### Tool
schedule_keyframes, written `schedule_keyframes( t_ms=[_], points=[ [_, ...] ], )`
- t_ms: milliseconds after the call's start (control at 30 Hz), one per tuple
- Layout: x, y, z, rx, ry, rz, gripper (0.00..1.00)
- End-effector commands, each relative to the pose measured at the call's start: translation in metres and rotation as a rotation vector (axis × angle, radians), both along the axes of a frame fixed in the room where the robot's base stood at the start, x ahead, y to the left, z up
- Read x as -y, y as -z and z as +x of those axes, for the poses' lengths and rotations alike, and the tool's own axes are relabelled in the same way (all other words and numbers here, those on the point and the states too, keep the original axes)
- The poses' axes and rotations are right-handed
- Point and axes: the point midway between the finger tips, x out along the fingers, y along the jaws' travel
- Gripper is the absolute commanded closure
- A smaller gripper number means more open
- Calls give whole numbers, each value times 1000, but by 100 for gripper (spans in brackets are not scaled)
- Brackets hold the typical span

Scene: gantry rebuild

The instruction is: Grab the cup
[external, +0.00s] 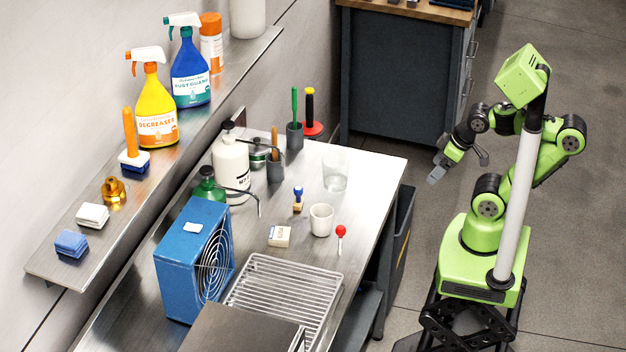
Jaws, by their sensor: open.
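A small white cup (321,220) stands upright on the metal bench, near its right-hand part. A clear glass beaker (335,172) stands behind it, apart from it. My gripper (437,172) is off the right side of the bench, above the floor, well away from the cup. Its jaws are open and nothing shows between them.
A red-topped tool (341,236), a small box (279,236) and a blue-topped item (298,199) lie close around the cup. A wire rack (285,290) and blue fan box (192,262) stand in front. Bottles crowd the bench's back left. Floor between my base and bench is clear.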

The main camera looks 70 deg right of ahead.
Motion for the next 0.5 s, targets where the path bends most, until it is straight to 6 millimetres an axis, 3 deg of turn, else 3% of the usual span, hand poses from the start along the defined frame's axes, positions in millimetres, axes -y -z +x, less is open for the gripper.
schedule_keyframes(
  t_ms=[100, 333, 433, 500],
  points=[
    [0, 0, 0, 0, 0, 0, 0],
    [-1, 2, 3, -7, 18, 12, 0],
    [-6, 15, 25, -48, 131, 94, 0],
    [-12, 33, 50, -99, 276, 217, 0]
  ],
)
